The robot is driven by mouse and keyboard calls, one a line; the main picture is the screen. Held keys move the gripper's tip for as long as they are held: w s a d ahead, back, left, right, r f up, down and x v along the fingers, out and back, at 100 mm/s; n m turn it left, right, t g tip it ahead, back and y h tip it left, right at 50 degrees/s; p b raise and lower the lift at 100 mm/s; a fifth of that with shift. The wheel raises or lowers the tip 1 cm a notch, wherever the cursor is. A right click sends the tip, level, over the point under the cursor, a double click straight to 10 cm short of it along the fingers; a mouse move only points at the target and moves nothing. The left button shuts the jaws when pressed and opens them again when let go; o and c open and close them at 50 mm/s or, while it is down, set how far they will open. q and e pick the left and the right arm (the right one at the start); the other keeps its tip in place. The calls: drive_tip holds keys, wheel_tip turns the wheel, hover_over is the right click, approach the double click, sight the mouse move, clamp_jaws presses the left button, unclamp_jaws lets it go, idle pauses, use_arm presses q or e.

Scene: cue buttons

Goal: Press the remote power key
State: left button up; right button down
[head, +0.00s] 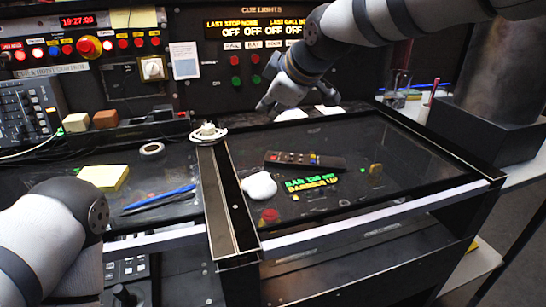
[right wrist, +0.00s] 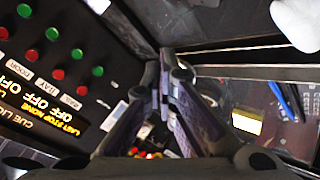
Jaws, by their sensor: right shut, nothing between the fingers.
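The dark remote (head: 305,160) lies on the glossy black desk panel, with a few small coloured keys on it, one red near its left end. Its key labels are too small to read. My right gripper (head: 266,106) is at the back of the desk, up and left of the remote and apart from it, near the cue lights panel. In the right wrist view its fingers (right wrist: 165,78) are together with nothing between them. The remote does not show in that view. My left arm shows at the lower left, but its gripper is out of view.
A white lump (head: 260,186), a red button (head: 269,215) and green-yellow lettering (head: 312,185) are near the remote. A yellow note pad (head: 104,177) and blue pens (head: 160,198) lie left. The cue lights panel (head: 257,30) stands behind; glass right of the remote is mostly clear.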

drive_tip(key=b, duration=0.1)
hover_over(271, 160)
wheel_tip(271, 160, down, 6)
drive_tip(key=shift+r, duration=0.1)
use_arm(q)
drive_tip(key=shift+s+f+g, duration=0.3)
drive_tip(key=shift+s+f, duration=0.35)
use_arm(e)
drive_tip(key=shift+f, duration=1.1)
drive_tip(key=shift+f, duration=0.4)
use_arm(q)
drive_tip(key=shift+w, duration=0.1)
use_arm(e)
drive_tip(key=shift+f, duration=0.25)
use_arm(q)
drive_tip(key=shift+w+r, duration=0.25)
drive_tip(key=shift+r, duration=0.05)
use_arm(e)
drive_tip(key=shift+r, duration=0.7)
